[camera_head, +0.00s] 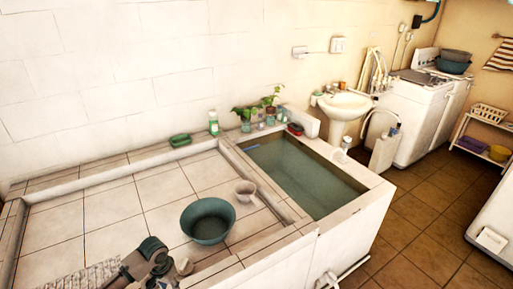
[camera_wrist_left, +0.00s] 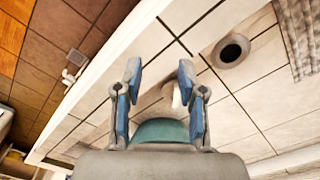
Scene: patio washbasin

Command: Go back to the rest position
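My left gripper (camera_wrist_left: 159,72) is open in the left wrist view, its two blue-padded fingers apart over the tiled counter. A small pale item shows between and beyond the fingers; I cannot tell what it is. In the head view part of my arm (camera_head: 150,258) comes in at the bottom left, over the counter near a ribbed washboard (camera_head: 80,278). The fingertips are not clear there. A teal basin (camera_head: 208,220) stands on the counter to the right of the arm. My right gripper is in neither view.
A small pale cup (camera_head: 245,190) stands beside the basin. A water-filled tank (camera_head: 300,175) is to the right. Bottles, plants and a green soap dish (camera_head: 180,140) line the back ledge. A round drain hole (camera_wrist_left: 231,51) shows in the wrist view. The counter's back left is clear.

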